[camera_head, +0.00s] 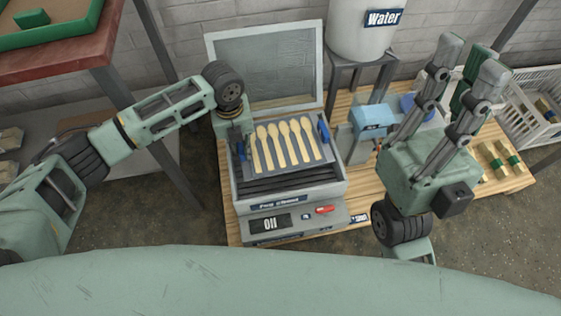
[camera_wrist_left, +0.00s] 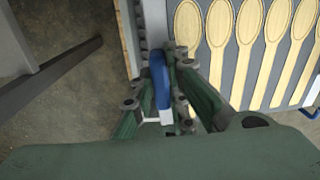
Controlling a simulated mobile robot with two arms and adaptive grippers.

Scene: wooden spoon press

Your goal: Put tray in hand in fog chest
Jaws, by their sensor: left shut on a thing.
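The fog chest (camera_head: 289,204) stands on the wooden pallet with its lid (camera_head: 266,68) raised. Its front panel reads "Fog chest" and "011". The grey tray (camera_head: 321,174), with blue handles at its sides, carries several wooden spoons (camera_head: 284,146) side by side. The tray lies in or just over the chest's opening, above dark slats; whether it rests there I cannot tell. My left gripper (camera_head: 241,152) reaches down at the tray's left side. In the left wrist view its fingers are shut on the blue handle (camera_wrist_left: 160,82). My right gripper (camera_head: 471,62) is raised at the right, open and empty.
A white water tank (camera_head: 366,28) on a dark stand is behind the chest. A blue-topped device (camera_head: 371,118) stands right of the chest. A white crate (camera_head: 532,104) and banded wooden pieces (camera_head: 497,158) are at the right. A table with a green tray (camera_head: 47,24) is upper left.

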